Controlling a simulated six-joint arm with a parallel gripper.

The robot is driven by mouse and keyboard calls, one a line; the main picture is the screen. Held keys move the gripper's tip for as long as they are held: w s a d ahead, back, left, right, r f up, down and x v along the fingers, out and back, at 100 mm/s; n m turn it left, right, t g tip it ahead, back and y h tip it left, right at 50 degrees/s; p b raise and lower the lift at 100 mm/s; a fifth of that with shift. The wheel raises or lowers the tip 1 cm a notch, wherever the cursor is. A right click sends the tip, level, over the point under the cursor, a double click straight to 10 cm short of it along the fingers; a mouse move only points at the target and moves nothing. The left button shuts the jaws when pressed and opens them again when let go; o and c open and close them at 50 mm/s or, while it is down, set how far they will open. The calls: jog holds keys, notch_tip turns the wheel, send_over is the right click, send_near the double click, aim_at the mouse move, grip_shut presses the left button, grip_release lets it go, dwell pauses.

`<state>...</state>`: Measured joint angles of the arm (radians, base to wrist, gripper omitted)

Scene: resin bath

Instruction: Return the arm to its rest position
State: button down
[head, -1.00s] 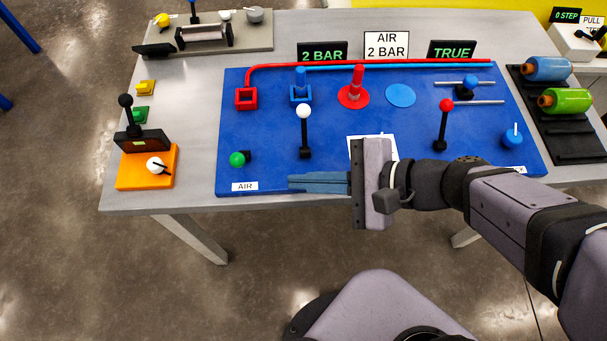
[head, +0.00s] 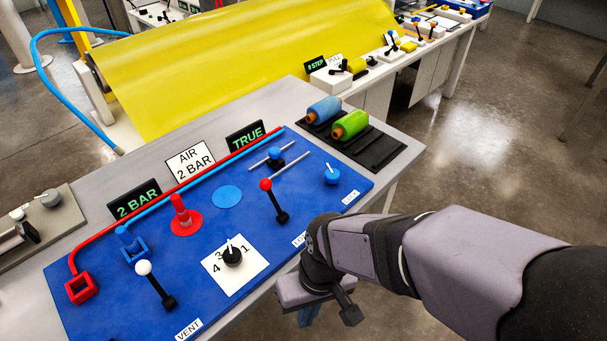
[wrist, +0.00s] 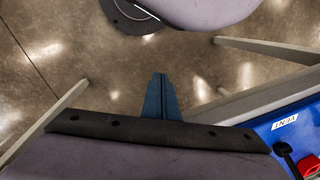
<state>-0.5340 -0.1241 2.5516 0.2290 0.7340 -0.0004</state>
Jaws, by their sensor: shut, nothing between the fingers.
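My gripper (wrist: 159,78) shows in the wrist view as two blue fingers pressed together with nothing between them, pointing down over the bare floor. In the head view its blue fingertips (head: 309,315) show just below my wrist, off the front edge of the table, touching nothing. My arm (head: 410,250) reaches in from the right, and part of it hides the front edge of the blue panel.
The blue panel (head: 215,262) carries a white-knobbed lever (head: 156,284), a red-knobbed lever (head: 274,200), a numbered dial (head: 232,255) and a red peg (head: 180,212). Blue and green rolls (head: 350,125) lie on a black rack. The panel corner also shows in the wrist view (wrist: 290,140).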

jog(key=w+d+m+t+h, duration=0.15)
jog(key=w+d+m, duration=0.3)
jog(key=d, duration=1.05)
notch_tip(320, 180, up, 14)
jog(key=p, duration=1.4)
jog(key=shift+w+a, duration=0.2)
jog(key=shift+a, duration=0.05)
jog(key=shift+g, duration=0.25)
